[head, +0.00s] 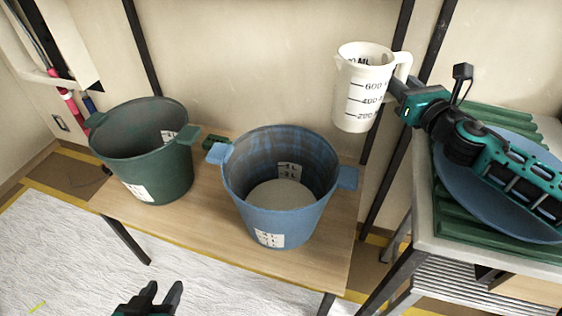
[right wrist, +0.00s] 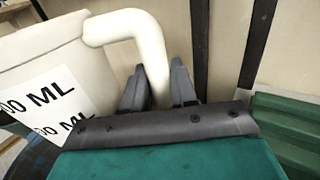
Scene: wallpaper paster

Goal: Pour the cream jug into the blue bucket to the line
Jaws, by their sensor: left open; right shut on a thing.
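The cream jug (head: 352,112) has black volume marks and is held upright in the air, above and to the right of the blue bucket. My right gripper (head: 396,88) is shut on the jug's handle, which also shows between the fingers in the right wrist view (right wrist: 152,62). The blue bucket (head: 262,222) stands on a wooden bench, with a pale grey surface inside and a white label with level marks on its inner wall. My left gripper (head: 160,292) is open and empty at the bottom of the head view. The jug's contents are hidden.
A green bucket (head: 150,165) stands left of the blue one on the wooden bench (head: 205,215). A small green object (head: 216,143) lies between them at the back. At the right, a table holds a blue dish (head: 450,200) on green slats (head: 490,112).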

